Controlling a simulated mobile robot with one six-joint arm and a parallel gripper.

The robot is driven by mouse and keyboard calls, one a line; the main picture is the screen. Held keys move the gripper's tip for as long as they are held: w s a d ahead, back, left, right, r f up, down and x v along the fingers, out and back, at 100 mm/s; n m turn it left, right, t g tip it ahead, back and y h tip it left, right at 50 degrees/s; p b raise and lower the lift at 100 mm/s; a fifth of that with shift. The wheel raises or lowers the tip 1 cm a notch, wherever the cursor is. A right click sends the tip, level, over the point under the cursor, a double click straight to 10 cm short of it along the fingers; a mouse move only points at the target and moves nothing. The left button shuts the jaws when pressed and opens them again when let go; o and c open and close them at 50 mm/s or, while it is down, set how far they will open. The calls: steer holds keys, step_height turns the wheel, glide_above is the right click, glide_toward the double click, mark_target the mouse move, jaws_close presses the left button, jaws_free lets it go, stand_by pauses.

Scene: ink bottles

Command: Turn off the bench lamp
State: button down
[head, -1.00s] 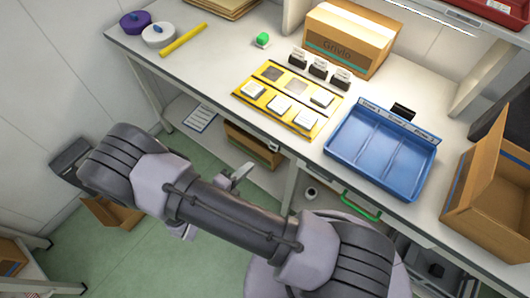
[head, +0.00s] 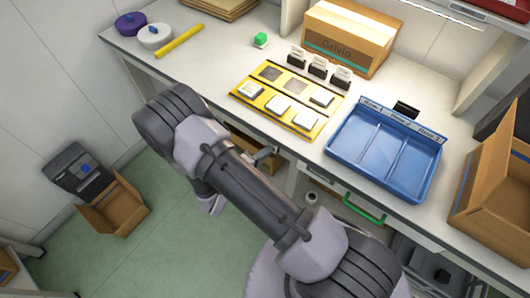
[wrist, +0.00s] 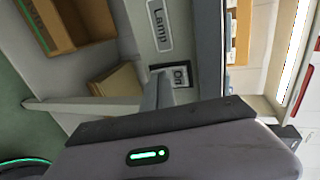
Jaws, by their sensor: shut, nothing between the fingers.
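The switch (wrist: 180,76), with a dark frame and a white face reading "On", shows in the wrist view. A plate reading "Lamp" (wrist: 160,25) sits beside it on a grey panel. My gripper (wrist: 163,84) is shut and empty, its grey fingers pointing at the switch and reaching close to its edge. Whether they touch it I cannot tell. The lit bench lamp (wrist: 295,45) is a bright white strip at the right of the wrist view; part of it (head: 440,14) shows at the top of the head view. The switch cannot be made out in the head view.
The bench (head: 222,60) carries a yellow tray (head: 308,134) with white pads, a blue divided tray (head: 344,166) and a Grivio carton (head: 348,40). An open carton (head: 495,195) stands at right. Below the bench are a green handle (head: 362,208) and a floor carton (head: 115,208).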

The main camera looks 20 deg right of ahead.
steer(key=shift+w+d+f, duration=0.1)
steer(key=shift+d, duration=0.05)
steer(key=shift+r+p, duration=0.8)
steer(key=shift+r, duration=0.15)
steer(key=shift+a+r, duration=0.1)
steer(key=shift+a, duration=0.1)
steer(key=p+v, duration=0.4)
steer(key=v, duration=0.9)
steer(key=shift+s+a, duration=0.2)
steer(key=shift+s, duration=0.15)
